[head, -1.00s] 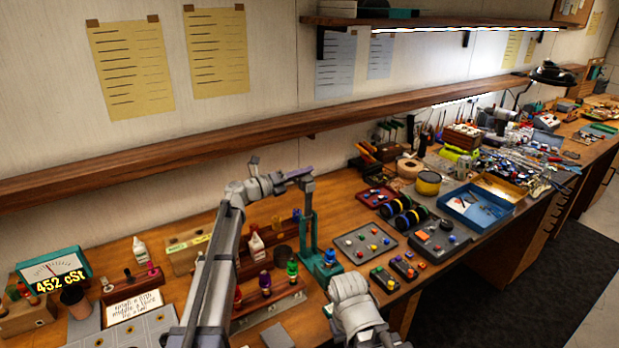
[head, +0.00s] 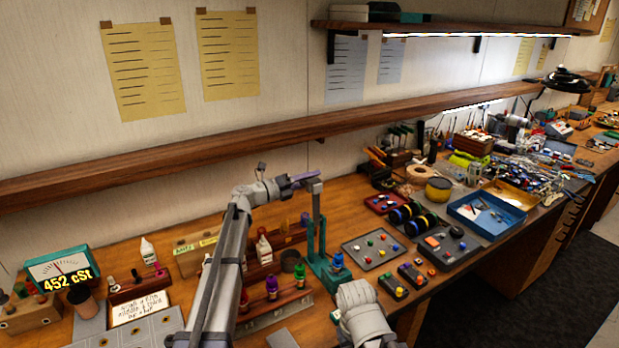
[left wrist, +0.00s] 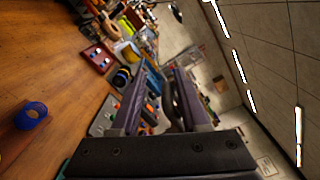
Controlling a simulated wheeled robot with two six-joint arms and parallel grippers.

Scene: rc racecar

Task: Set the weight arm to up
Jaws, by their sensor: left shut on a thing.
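A teal stand (head: 326,264) with an upright post rises from the bench, a blue part at its base. I take the grey piece at its top (head: 315,187) to be the weight arm; its pose is hard to tell. My left gripper (head: 303,179) is at the top of the post, its purple fingers shut on this piece. In the left wrist view the two purple fingers (left wrist: 166,105) stand apart with a dark grey part between them. The fingers partly hide the grip. My right arm shows at the lower edge, its fingers out of sight.
A rack of coloured bottles (head: 270,290) stands left of the stand. A grey tray with coloured knobs (head: 370,249) lies to the right. A meter reading 452 cSt (head: 61,270) is at far left. A wooden shelf (head: 250,140) runs behind and above.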

